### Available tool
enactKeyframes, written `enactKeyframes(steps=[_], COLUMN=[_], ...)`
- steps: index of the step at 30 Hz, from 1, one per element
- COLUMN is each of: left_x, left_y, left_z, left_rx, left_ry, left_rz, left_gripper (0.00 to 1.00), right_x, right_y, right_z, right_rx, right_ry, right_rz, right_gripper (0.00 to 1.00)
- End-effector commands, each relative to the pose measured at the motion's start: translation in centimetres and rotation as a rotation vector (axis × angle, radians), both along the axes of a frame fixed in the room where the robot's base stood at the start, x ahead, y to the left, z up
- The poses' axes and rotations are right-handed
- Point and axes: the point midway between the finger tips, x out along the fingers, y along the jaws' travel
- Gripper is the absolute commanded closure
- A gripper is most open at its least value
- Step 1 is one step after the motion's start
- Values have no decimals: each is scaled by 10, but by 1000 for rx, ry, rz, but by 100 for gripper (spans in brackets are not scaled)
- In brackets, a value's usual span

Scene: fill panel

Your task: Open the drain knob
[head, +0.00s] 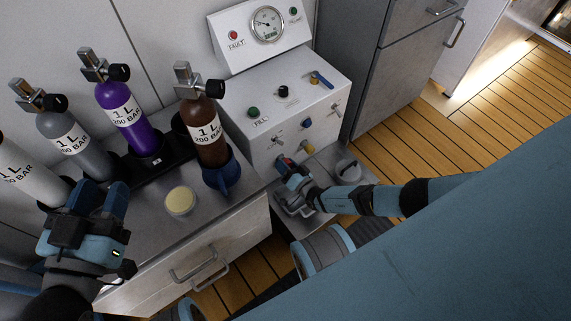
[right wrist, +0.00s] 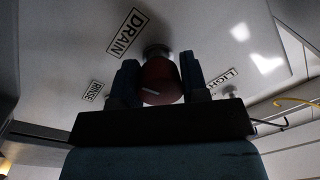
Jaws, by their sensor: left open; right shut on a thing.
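The red drain knob (right wrist: 160,80) sits below the DRAIN label (right wrist: 129,33) in the right wrist view, with a pale mark line on its face. The fingers of my right gripper (right wrist: 160,86) are on both sides of it and shut on it. In the head view my right gripper (head: 287,168) is at the low front of the white fill panel (head: 240,82), and the red knob is partly hidden by it. My left gripper (head: 104,200) is open and empty, in front of the gas bottles at the left.
Several bottles, including a purple one (head: 124,115) and a brown one (head: 207,132), stand on the counter (head: 215,212) left of the panel. A blue knob (head: 307,123) and a yellow knob (head: 308,147) are near my right gripper. A round cream-topped item (head: 180,200) lies on the counter.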

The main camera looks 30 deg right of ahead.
Motion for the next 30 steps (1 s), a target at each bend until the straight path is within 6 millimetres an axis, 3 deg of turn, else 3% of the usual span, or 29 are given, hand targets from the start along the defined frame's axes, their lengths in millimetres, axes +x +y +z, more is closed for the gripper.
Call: enactKeyframes(steps=[12, 13, 15, 16, 25, 30], left_x=[1, 1, 1, 1, 1, 0], left_y=[1, 1, 1, 1, 1, -1], left_z=[1, 1, 1, 1, 2, 9], left_rx=[7, 7, 8, 8, 6, -10], left_ry=[-4, -4, -5, -5, -5, 20], left_rz=[-2, -2, -2, -2, -3, -9], left_gripper=[57, 57, 57, 57, 57, 57], right_x=[-1, -1, -1, -1, -3, -23], right_y=[0, 0, 0, 0, -1, -5], right_z=[-1, -1, -1, -1, 0, 1], right_rx=[-5, -5, -5, -5, -4, -5], right_ry=[0, 0, 0, 0, 1, 3], right_rz=[0, 0, 0, 0, 0, 0], right_gripper=[83, 52, 36, 34, 34, 34])
